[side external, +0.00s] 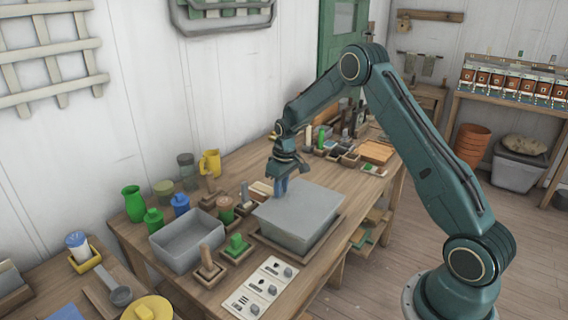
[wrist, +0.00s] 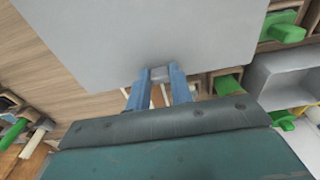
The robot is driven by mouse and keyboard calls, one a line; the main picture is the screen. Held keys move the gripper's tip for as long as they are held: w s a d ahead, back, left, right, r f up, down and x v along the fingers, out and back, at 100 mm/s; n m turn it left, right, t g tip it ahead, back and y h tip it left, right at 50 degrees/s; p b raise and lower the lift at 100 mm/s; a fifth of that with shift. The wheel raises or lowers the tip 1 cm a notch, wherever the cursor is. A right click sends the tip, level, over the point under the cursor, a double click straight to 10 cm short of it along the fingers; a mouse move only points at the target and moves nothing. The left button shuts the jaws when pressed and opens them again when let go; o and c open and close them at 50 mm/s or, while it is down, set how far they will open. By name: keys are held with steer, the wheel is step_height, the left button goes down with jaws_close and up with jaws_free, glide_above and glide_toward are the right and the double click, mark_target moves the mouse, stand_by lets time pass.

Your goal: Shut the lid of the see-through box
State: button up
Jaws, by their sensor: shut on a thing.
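A grey box (side external: 285,240) stands on the workbench with a flat grey lid (side external: 305,208) lying over its top. I cannot tell from here whether its walls are see-through, or whether the lid sits fully down. My gripper (side external: 281,187) points down at the lid's back-left edge. In the wrist view, its blue fingers (wrist: 160,82) are shut on a small grey tab (wrist: 159,73) at the edge of the lid (wrist: 150,35). The inside of the box is hidden.
An open grey bin (side external: 172,249) stands left of the box. Wooden holders with green pieces (side external: 237,243) and a switch panel (side external: 260,287) are close in front. Green and blue bottles (side external: 153,219) stand at the back left. Small trays crowd the bench behind my gripper.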

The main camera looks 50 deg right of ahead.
steer(key=o, duration=0.5)
step_height(320, 180, up, 7)
steer(key=shift+s, duration=0.35)
stand_by(0.5)
